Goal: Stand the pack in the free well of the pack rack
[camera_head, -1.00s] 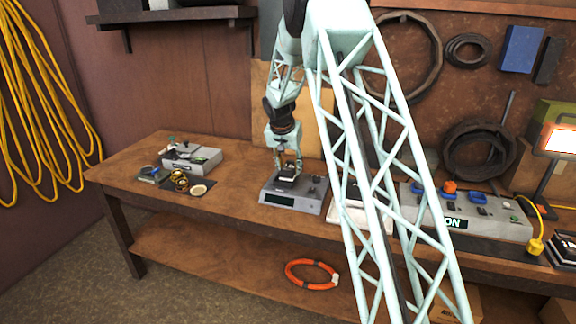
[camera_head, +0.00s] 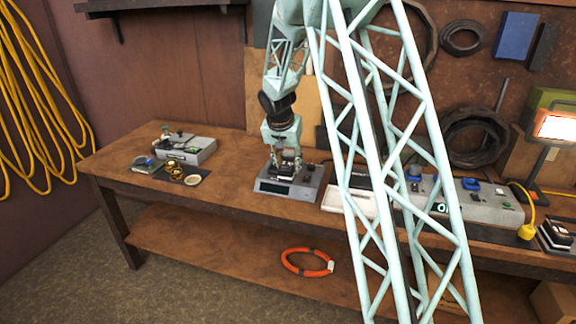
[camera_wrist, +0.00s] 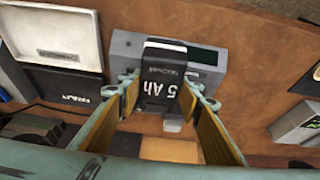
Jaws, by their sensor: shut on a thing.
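The pack (camera_wrist: 166,75) is a dark block with a white "5 Ah" label in the wrist view. My gripper (camera_wrist: 163,98) is shut on it, one finger at each side. In the head view my gripper (camera_head: 287,160) points down over a grey device with a dark display (camera_head: 287,188), near the middle of the bench. The device also shows behind the pack in the wrist view (camera_wrist: 207,57). I cannot tell whether the pack touches it. A stand with dark blocks (camera_head: 556,236) at the far right may be the pack rack; its wells cannot be made out.
A white tray (camera_head: 343,201) lies right of the device, partly behind my arm. A grey panel (camera_head: 490,208) with blue parts stands farther right, near a yellow plug (camera_head: 527,232) and a lit lamp (camera_head: 556,126). A grey box (camera_head: 199,150) and small parts lie at left.

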